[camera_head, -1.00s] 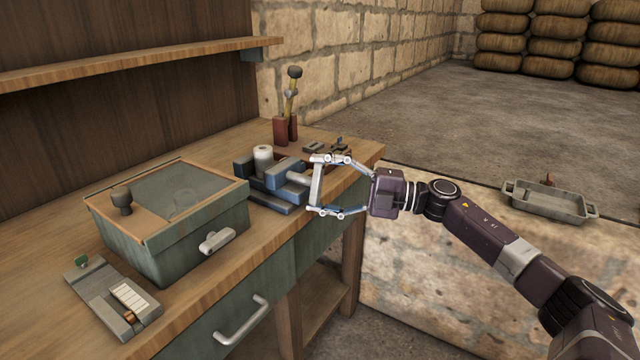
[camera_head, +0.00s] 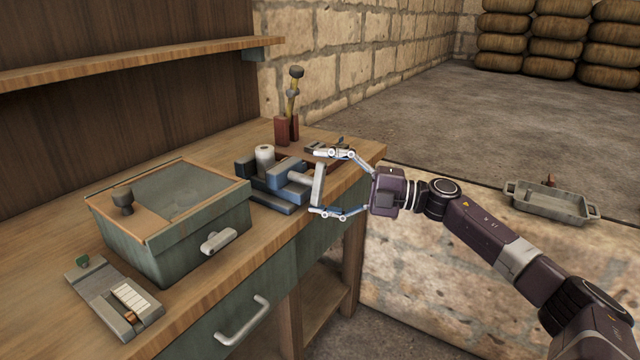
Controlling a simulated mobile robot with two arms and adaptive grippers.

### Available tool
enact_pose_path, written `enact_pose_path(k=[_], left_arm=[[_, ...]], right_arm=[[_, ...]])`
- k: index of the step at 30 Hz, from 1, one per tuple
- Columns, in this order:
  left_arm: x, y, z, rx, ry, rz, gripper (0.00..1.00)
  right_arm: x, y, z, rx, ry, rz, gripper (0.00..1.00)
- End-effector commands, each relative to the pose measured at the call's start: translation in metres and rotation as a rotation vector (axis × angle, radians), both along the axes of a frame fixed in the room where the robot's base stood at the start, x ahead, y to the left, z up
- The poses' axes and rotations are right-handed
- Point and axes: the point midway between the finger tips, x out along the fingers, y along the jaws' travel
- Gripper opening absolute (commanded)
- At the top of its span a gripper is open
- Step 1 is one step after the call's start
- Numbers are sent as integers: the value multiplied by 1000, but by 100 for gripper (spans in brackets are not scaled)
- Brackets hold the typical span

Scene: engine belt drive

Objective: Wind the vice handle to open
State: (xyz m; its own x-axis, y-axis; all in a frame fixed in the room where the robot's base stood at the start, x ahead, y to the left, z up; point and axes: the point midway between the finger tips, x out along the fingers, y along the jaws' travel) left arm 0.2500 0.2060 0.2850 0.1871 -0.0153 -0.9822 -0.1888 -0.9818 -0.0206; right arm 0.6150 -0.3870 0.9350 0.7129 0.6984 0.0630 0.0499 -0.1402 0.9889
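The blue-grey vice (camera_head: 289,172) sits at the right end of the wooden workbench. A pale cylinder (camera_head: 265,156) stands upright at its jaws; I cannot tell whether it is clamped. The vice handle (camera_head: 318,186) is a grey bar at the vice's front, standing nearly upright in the picture. My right gripper (camera_head: 326,184) is open, with one fingertip above the bar's upper end and the other near its lower end. A small gap shows at the upper end; contact at the lower end is unclear. My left gripper is out of view.
A green-grey box with a lid (camera_head: 175,235) and a small metal fixture (camera_head: 113,298) stand on the bench's left. A red holder with a tool (camera_head: 287,128) stands behind the vice. A grey tray (camera_head: 550,203) lies at right.

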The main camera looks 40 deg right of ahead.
Motion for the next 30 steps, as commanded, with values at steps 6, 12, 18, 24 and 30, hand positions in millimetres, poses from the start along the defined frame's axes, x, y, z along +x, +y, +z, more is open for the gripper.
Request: enact_pose_path(k=[6,12,18,24,30], left_arm=[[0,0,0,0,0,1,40],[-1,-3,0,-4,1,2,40],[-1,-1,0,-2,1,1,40],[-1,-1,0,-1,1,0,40],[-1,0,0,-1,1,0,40]], right_arm=[[-1,1,-3,-2,4,4,90],[-4,-1,-5,-2,7,4,90],[-18,-16,-7,-3,11,4,90],[-38,-36,-9,-3,12,4,90],[-57,-55,-10,-1,10,3,90]])
